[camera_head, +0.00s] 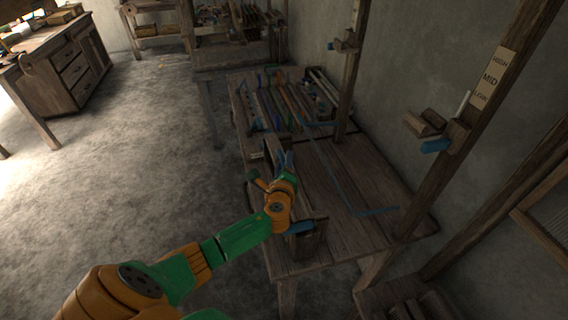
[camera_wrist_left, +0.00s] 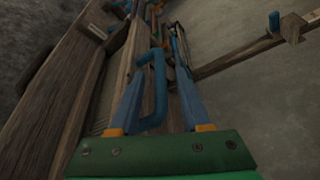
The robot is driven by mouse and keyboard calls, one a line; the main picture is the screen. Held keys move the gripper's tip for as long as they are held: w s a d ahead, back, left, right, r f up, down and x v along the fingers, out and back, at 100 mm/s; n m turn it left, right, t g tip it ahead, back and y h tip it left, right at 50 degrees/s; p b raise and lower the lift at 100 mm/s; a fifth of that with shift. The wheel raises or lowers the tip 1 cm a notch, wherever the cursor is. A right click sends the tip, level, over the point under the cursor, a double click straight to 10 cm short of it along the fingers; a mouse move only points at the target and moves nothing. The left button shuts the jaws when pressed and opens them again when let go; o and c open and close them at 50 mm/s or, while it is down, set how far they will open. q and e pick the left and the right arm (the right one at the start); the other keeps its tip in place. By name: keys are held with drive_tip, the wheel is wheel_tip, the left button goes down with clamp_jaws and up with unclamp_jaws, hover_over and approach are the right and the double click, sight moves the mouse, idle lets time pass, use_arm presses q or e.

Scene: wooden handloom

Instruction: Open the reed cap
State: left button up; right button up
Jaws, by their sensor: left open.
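My left gripper (camera_head: 285,160) is open over the left edge of the wooden table, its blue fingers pointing away from me. In the left wrist view, a blue bar handle (camera_wrist_left: 157,95) shows between the two spread fingers (camera_wrist_left: 165,60), on or just above a long wooden beam (camera_wrist_left: 112,75). This beam may be the reed cap, but I cannot tell for sure. I cannot tell whether the fingers touch the handle. In the head view, my gripper and wrist hide much of the beam (camera_head: 268,150). My right gripper is out of view.
Open floor (camera_head: 130,150) lies left.

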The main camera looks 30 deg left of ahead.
use_arm(q)
drive_tip(key=shift+r, duration=0.1)
clamp_jaws()
idle(1.4)
